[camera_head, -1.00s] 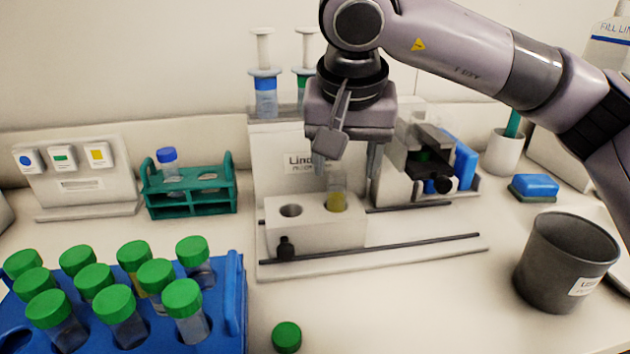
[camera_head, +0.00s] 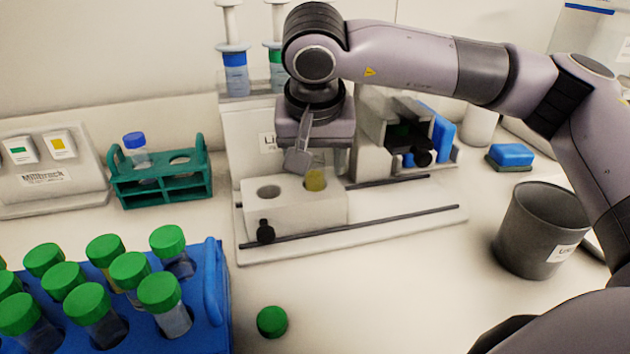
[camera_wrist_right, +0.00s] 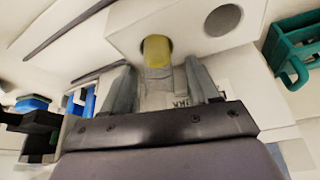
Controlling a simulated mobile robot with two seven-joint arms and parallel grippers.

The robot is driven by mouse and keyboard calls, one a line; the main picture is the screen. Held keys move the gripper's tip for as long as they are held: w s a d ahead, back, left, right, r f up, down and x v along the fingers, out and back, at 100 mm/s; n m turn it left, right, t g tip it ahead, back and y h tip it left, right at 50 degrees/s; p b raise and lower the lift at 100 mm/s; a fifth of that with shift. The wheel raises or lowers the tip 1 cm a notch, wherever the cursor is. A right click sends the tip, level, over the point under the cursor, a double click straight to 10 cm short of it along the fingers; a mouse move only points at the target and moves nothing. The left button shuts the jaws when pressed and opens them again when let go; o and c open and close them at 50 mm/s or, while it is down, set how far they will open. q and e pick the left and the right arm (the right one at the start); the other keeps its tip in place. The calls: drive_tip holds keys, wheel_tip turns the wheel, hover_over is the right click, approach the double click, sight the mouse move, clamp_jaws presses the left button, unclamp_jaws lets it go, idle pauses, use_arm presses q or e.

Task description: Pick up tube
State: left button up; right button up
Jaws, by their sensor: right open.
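An uncapped tube (camera_head: 315,179) with yellow liquid stands upright in the right hole of a white two-hole block (camera_head: 295,213). My right gripper (camera_head: 318,160) is over the block, pointing down, with its fingers on either side of the tube's upper part. In the right wrist view the tube (camera_wrist_right: 157,52) shows between the two open fingers of the gripper (camera_wrist_right: 157,85). Whether a finger touches the tube cannot be told. My left gripper is not in view.
A blue rack (camera_head: 216,305) with several green-capped tubes stands at front left. A loose green cap (camera_head: 272,321) lies on the bench. A teal rack (camera_head: 160,190) holds a blue-capped tube. A dark grey bin (camera_head: 540,230) stands at right.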

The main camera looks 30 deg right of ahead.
drive_tip(key=c, duration=1)
drive_tip(key=shift+c, duration=0.2)
drive_tip(key=shift+r, duration=0.15)
wheel_tip(320, 180, up, 20)
drive_tip(key=p, duration=0.2)
drive_tip(key=shift+p, duration=0.4)
